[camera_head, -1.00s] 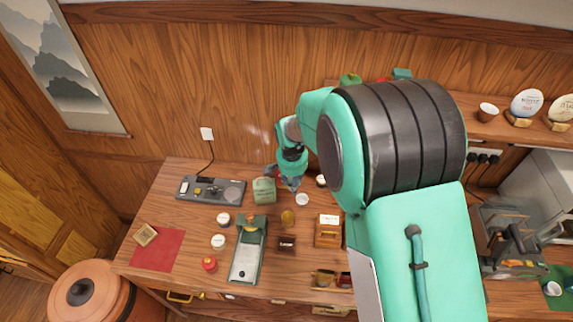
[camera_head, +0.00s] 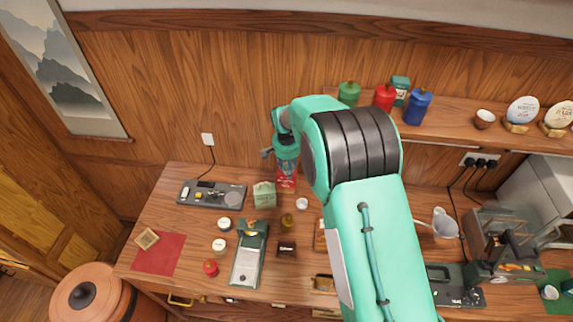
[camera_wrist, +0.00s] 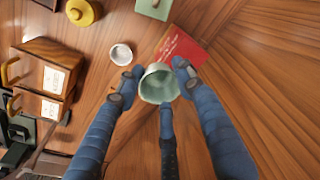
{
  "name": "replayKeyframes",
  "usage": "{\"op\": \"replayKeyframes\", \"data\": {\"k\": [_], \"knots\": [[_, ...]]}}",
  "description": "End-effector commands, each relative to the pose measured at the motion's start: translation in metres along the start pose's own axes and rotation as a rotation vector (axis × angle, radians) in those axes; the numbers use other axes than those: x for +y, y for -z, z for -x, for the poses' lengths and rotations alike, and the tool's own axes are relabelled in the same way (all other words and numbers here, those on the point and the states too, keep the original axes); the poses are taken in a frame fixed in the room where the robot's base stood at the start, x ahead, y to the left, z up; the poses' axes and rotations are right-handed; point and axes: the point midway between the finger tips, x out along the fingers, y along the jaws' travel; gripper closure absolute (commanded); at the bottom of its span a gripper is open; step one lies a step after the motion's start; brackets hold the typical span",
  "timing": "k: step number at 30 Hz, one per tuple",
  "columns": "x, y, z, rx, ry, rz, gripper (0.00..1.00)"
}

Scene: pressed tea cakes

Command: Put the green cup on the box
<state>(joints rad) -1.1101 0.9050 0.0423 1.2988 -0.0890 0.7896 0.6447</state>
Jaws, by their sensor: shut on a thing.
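The green cup (camera_wrist: 158,86) is pale celadon and sits between the fingers of my gripper (camera_wrist: 157,74) in the wrist view. My gripper is shut on it, and its open mouth faces the wrist camera. A red box (camera_wrist: 182,47) with lettering lies beyond and below the cup; the cup and fingers overlap its near part in the picture. In the head view the red box (camera_head: 286,184) stands at the back of the table, just below my gripper (camera_head: 286,171). The cup cannot be made out there.
A pale green carton (camera_head: 263,194) stands left of the red box. A small white cup (camera_head: 302,204) and a yellow lidded jar (camera_head: 287,221) are in front. A wooden drawer box (camera_wrist: 45,80) also shows in the wrist view. The wooden wall (camera_head: 200,90) rises close behind.

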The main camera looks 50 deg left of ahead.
Motion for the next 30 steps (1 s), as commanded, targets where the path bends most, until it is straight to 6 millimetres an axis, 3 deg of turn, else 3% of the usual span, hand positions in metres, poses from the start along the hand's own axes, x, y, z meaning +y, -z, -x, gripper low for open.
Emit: {"op": "replayKeyframes", "data": {"k": [13, 30], "knots": [[-0.023, 0.038, -0.008, 0.0, 0.0, -0.001, 0.86], [-0.026, 0.042, -0.012, 0.0, 0.0, 0.0, 0.86]]}}
